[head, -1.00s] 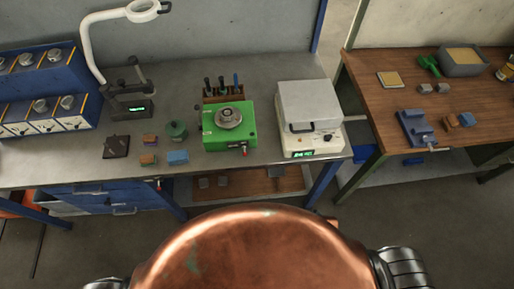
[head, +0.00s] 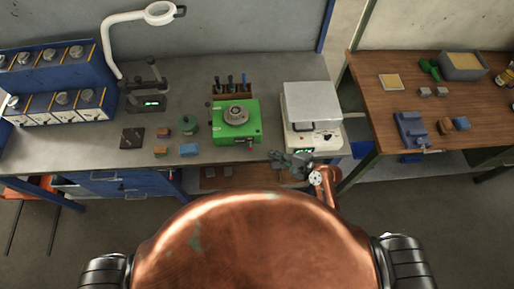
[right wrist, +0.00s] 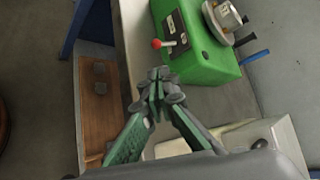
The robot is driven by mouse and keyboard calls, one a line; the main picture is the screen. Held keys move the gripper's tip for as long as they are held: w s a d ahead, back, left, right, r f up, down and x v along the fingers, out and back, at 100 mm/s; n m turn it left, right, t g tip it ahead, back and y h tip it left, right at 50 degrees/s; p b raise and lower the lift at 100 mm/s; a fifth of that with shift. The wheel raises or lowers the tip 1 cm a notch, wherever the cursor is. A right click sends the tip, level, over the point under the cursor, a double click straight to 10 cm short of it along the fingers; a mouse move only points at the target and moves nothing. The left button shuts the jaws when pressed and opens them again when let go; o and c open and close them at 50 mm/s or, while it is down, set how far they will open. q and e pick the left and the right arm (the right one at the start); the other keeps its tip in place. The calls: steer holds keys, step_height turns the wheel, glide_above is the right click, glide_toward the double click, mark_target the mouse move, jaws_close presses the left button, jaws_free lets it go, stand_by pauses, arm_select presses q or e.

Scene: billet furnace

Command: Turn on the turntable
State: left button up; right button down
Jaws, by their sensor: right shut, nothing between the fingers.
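The turntable is a green box (head: 222,130) with a round grey metal disc (head: 236,115) on top, standing on the grey bench. In the right wrist view the green box (right wrist: 205,62) shows a small lever with a red knob (right wrist: 156,44) on its side. My right gripper (head: 273,155) is shut and empty, at the bench's front edge, right of and in front of the green box. In the right wrist view its closed fingertips (right wrist: 158,78) point towards the red knob, apparently with a gap. My left gripper is out of sight.
A white device (head: 312,138) with a green display stands right of the turntable, close to my right gripper. A tool rack (head: 231,95) stands behind the turntable.

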mark_target(257, 151)
steer(key=x, duration=1)
steer(key=shift+p, duration=0.4)
steer(key=shift+w, duration=0.1)
